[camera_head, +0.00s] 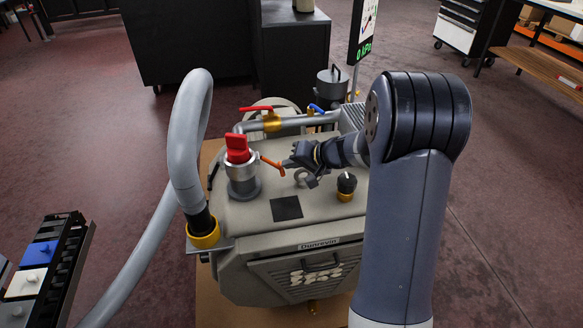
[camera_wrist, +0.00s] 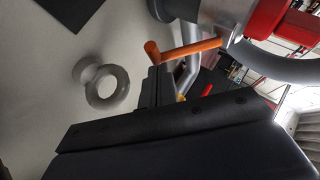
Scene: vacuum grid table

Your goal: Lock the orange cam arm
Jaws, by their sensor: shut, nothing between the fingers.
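The orange cam arm (camera_head: 272,165) sticks out to the right from the silver coupling (camera_head: 241,170) under a red handle (camera_head: 237,149), on top of the grey machine. My gripper (camera_head: 286,164) is at the right of the cam arm, close to its outer end. In the wrist view the orange cam arm (camera_wrist: 190,50) runs from the coupling at upper right to a rounded end, just beyond the tips of my gripper (camera_wrist: 157,75). The fingers look closed together with nothing between them. I cannot tell whether they touch the arm's end.
A grey ring (camera_wrist: 107,87) stands on the machine top beside my gripper. A black knob (camera_head: 346,183) on a brass base is to the right. A thick grey hose (camera_head: 186,130) loops at the left. A red-handled valve (camera_head: 271,120) sits behind. A display reads 0 kPa.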

